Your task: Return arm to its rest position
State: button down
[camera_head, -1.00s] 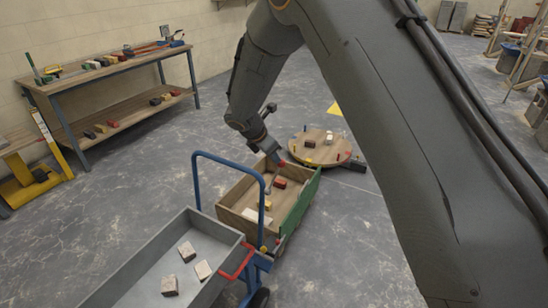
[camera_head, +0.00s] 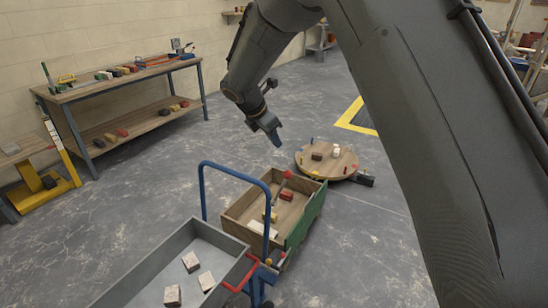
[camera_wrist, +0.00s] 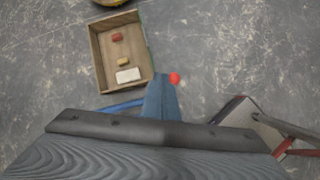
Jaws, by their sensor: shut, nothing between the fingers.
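My gripper (camera_head: 275,136) hangs from my bent arm in the head view, above and behind the wooden box and clear of it. Its fingers are together with nothing between them. In the wrist view my gripper (camera_wrist: 162,80) points out over the floor near the wooden box. My arm's large grey links fill the right side of the head view and hide what lies behind them.
The wooden box (camera_head: 236,212) with a green side holds several small blocks, by a blue-handled cart. A grey tub (camera_head: 148,262) holds blocks at the front. A round table (camera_head: 309,168) stands behind. A workbench (camera_head: 118,81) is at left. Open floor lies between.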

jog(key=shift+w+r, duration=0.25)
jog(key=shift+r, duration=0.4)
jog(key=shift+d, duration=0.1)
jog(key=s+d+f+m+g+y, duration=0.2)
jog(key=s+d+m+g, duration=0.1)
jog(key=s+d+m, duration=1.2)
jog(key=s+d+f+m+y, duration=0.1)
jog(key=s+d+m, duration=0.3)
jog(key=s, duration=0.6)
jog(key=s+d+f+m+g, duration=0.1)
jog(key=s+d+m, duration=0.4)
jog(key=s, duration=0.5)
jog(key=shift+f+m+y, duration=0.2)
jog(key=shift+m+y, duration=0.2)
jog(key=shift+m, duration=0.5)
